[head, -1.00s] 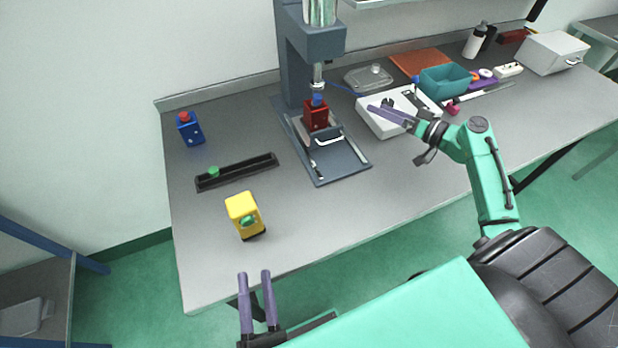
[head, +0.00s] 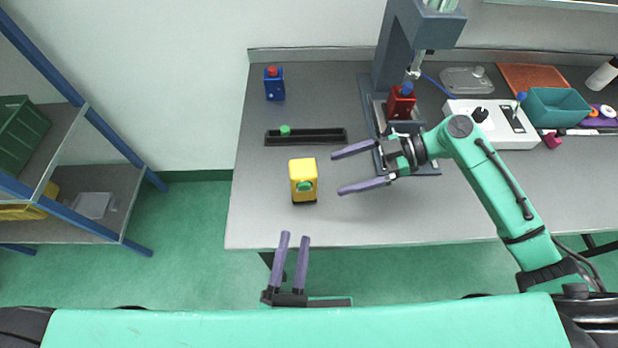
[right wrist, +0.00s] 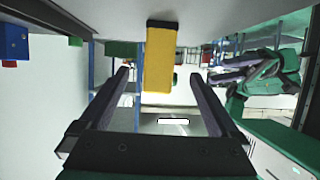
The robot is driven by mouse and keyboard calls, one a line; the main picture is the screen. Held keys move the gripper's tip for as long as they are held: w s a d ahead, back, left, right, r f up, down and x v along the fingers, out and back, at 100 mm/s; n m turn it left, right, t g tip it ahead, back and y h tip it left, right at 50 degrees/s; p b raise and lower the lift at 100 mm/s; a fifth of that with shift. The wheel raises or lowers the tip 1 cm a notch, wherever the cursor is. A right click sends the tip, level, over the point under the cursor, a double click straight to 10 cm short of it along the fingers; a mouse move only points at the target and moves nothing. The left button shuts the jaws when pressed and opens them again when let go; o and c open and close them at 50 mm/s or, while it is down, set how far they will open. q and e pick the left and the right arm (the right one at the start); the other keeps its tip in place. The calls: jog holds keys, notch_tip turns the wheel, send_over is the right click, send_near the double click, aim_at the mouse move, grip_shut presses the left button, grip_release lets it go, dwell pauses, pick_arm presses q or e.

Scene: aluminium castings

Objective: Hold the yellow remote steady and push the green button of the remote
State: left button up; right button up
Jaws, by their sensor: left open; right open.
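The yellow remote (head: 303,177) stands upright on the grey table near its front edge. Its green button (head: 305,186) is on the side facing me. In the right wrist view the remote (right wrist: 160,60) shows ahead, between the two fingers and beyond their tips, with the button out of sight. My right gripper (head: 335,172) is open and empty, to the right of the remote, its fingers pointing left toward it. It does not touch the remote. My left gripper (head: 293,238) is open and empty in front of the table edge, below the remote in the picture, fingers pointing at the table.
A black rail (head: 320,137) with a green piece lies behind the remote. A blue box (head: 274,87) with a red button stands farther back. A press (head: 390,50) with a red box (head: 401,104) stands behind my right arm. A shelf (head: 100,190) is at the left.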

aim_at(303, 183)
jog(key=x, duration=1)
jog(key=shift+a, duration=0.15)
jog(key=c, duration=1.5)
pick_arm(q)
grip_shut()
pick_arm(e)
grip_shut()
